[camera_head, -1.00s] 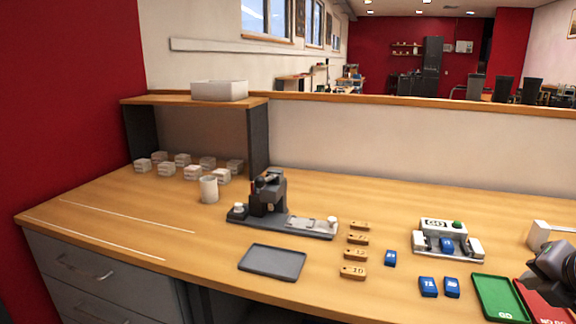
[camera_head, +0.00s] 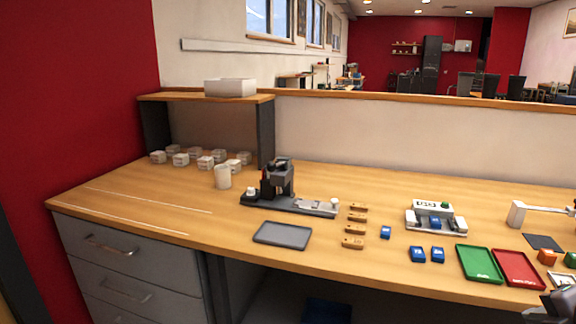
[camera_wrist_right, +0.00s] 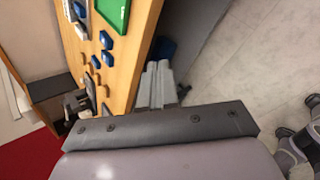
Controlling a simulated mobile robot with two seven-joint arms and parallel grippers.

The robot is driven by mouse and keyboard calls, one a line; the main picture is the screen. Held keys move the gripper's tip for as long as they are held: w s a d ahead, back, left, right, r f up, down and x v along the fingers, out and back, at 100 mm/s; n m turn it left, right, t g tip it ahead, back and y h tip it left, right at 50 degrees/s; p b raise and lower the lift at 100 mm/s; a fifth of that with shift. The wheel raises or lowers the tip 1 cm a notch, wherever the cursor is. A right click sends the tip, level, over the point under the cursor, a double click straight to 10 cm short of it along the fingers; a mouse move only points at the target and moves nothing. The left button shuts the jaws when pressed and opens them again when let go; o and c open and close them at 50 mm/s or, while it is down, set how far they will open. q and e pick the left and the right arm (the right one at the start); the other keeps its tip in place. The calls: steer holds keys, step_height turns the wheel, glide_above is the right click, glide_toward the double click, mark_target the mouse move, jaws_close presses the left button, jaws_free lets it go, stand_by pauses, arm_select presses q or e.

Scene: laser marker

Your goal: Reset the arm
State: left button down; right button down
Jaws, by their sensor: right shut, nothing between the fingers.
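My right gripper (camera_head: 552,310) shows only in part at the bottom right corner of the head view, in front of the table's near edge and apart from the things on the table. In the right wrist view its fingers (camera_wrist_right: 157,82) are close together with nothing between them, out beside the table edge and above the floor. My left gripper is not in either view.
The wooden table (camera_head: 120,207) holds a black marking machine (camera_head: 278,180), a grey tray (camera_head: 283,235), blue blocks, wooden tags, a white device (camera_head: 436,213), a green tray (camera_head: 478,264) and a red tray (camera_head: 517,268). Clear wood lies at the left front.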

steer(key=s+a+f+m+y+p, duration=0.1)
steer(key=s+a+f+m, duration=0.3)
steer(key=f, duration=0.5)
steer(key=s+a+f+m+y, duration=0.1)
steer(key=s+a+f+m, duration=0.2)
steer(key=s+f+m, duration=0.4)
steer(key=s+a+f+m, duration=0.2)
steer(key=a+f+m, duration=0.1)
steer(key=a, duration=0.5)
steer(key=s+a+f+m+t, duration=0.1)
steer(key=s+a+f+m, duration=0.2)
steer(key=a, duration=0.5)
steer(key=shift+f+m+y+p, duration=0.4)
steer(key=shift+f+m, duration=0.1)
steer(key=shift+m, duration=0.3)
steer(key=shift+w+d, duration=0.1)
steer(key=shift+d, duration=0.1)
